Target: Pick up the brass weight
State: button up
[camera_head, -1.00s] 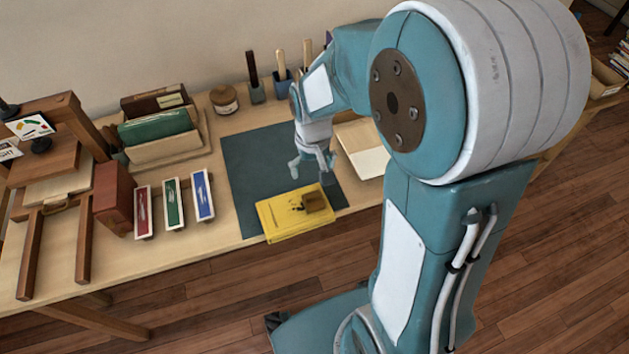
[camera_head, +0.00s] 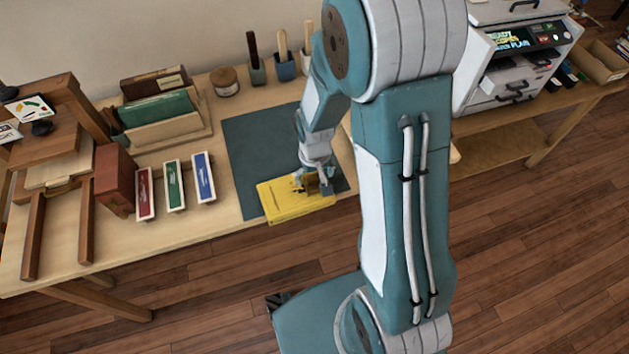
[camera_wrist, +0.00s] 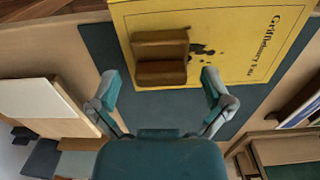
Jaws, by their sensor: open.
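The brass weight (camera_wrist: 160,57) is a brown, block-like piece with a groove across it. It rests on a yellow book (camera_wrist: 222,25), and in the head view the book (camera_head: 290,205) lies at the front edge of the dark mat. In the head view my gripper (camera_head: 314,184) is down at the book and hides most of the weight. In the wrist view my gripper (camera_wrist: 164,92) is open, with one finger to each side of the weight's near end. The fingers look apart from it, with nothing held.
A dark mat (camera_head: 240,150) lies under the book. Red, green and blue spines (camera_head: 174,187) and a red-brown block (camera_head: 115,180) stand to the left. Tool cups (camera_head: 285,68) and a jar (camera_head: 224,81) stand behind. A printer (camera_head: 520,55) is at the right.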

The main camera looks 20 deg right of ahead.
jog(key=shift+a, duration=0.1)
jog(key=shift+c, duration=0.6)
jog(key=c, duration=1.3)
jog(key=shift+o, duration=0.2)
jog(key=shift+r, duration=0.1)
